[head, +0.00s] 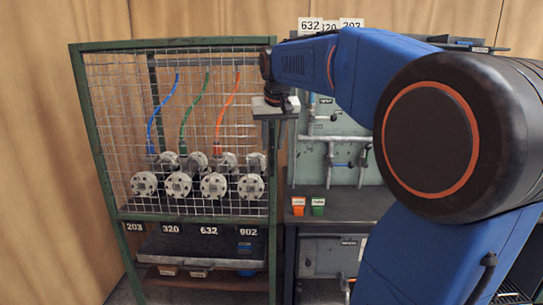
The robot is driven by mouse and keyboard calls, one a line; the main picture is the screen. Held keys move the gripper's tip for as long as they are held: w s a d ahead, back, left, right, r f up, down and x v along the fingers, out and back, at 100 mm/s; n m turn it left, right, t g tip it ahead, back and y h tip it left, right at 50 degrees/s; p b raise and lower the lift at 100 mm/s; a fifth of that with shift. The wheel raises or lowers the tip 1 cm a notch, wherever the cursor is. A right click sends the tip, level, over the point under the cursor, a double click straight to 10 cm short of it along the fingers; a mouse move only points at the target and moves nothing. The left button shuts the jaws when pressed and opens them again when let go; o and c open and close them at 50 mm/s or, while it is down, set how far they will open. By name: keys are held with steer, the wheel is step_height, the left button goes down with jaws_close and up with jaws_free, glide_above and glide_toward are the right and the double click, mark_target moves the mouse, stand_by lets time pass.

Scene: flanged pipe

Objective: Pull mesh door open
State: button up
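The mesh door (178,125) is a wire grid across the front of a green-framed cabinet (97,150). It appears closed, lying flat across the cabinet opening. My gripper (274,112) is at the door's upper right edge, beside the cabinet's right post. It is small in view, and I cannot tell whether its fingers are open or shut on the edge. No door handle shows clearly; the gripper may hide it. Behind the mesh are several grey flanged pipe ends (214,186) and blue, green and orange hoses (228,105).
Labels 203, 320, 632 and 902 (208,230) run below the mesh, above a dark tray (200,246). My arm blocks the right side.

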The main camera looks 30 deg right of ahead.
steer(key=x, duration=0.5)
steer(key=shift+w+f, duration=0.15)
steer(key=shift+f, duration=0.25)
jaws_close()
